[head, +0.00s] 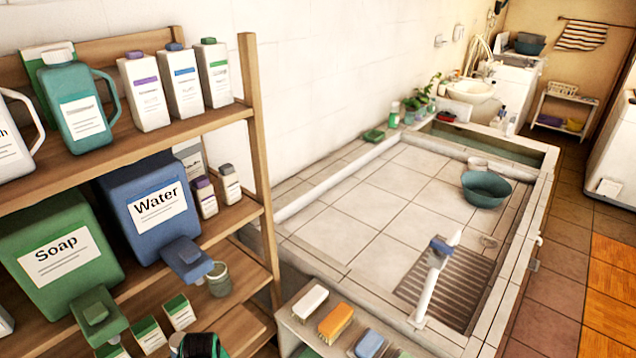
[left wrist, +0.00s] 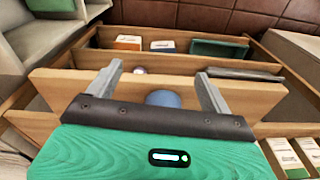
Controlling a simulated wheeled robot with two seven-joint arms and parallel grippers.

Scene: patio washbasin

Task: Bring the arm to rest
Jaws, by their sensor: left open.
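My left gripper (left wrist: 159,72) shows in the left wrist view with its two grey fingers spread apart and nothing held between them. Its green palm fills the bottom of that view. It faces wooden boards, and a round blue thing (left wrist: 163,98) shows beyond the palm between the fingers; I cannot tell what it is. In the head view only a small dark and green part, probably of my left arm, shows at the bottom edge below the shelf. My right gripper is in neither view.
A wooden shelf (head: 258,150) holds bottles, a green Soap dispenser (head: 60,245), a blue Water dispenser (head: 150,200) and a cup (head: 219,283) below its spout. A tiled basin (head: 390,195) with a teal bowl (head: 485,188) lies right. Brushes (head: 336,320) lie on its near ledge.

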